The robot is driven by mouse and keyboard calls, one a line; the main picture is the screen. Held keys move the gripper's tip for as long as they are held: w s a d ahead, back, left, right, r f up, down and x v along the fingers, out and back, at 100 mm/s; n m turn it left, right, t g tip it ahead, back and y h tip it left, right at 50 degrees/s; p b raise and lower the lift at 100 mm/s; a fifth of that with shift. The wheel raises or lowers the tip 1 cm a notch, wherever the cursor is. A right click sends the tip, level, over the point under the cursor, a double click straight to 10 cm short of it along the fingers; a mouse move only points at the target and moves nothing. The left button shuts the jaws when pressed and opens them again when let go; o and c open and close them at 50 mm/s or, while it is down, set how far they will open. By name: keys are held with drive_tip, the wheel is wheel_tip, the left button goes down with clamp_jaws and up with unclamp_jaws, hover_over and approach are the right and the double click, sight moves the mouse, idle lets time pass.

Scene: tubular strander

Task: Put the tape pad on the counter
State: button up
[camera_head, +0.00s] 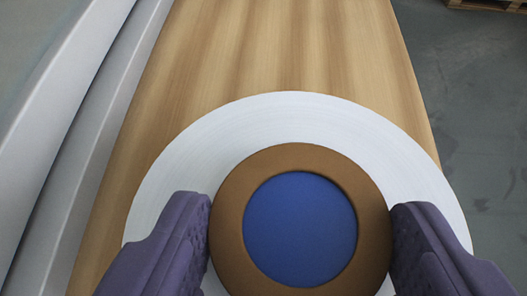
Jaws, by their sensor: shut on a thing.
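The tape pad (300,120) is a large white disc with a brown ring (300,160) and a blue round centre (300,228). My gripper (300,232) has its two purple fingers on the left and right sides of the brown ring, shut on it. The pad's lower part is cut off by the picture edge and partly hidden by the fingers. The wooden counter (285,45) lies behind and below the pad. I cannot tell whether the pad touches it.
Grey-white metal rails (85,110) run along the counter's left side. The counter's right edge borders a grey floor (470,120). A wooden pallet (487,5) shows at the top right. The far part of the counter is clear.

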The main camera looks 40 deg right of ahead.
sight(292, 280)
drive_tip(key=shift+w+d+f, duration=0.1)
drive_tip(key=shift+w+f, duration=0.05)
drive_tip(key=shift+f, duration=0.05)
drive_tip(key=shift+f+b, duration=0.6)
drive_tip(key=shift+f, duration=0.95)
drive_tip(key=shift+f, duration=0.2)
drive_tip(key=o, duration=1.2)
drive_tip(key=shift+r, duration=0.15)
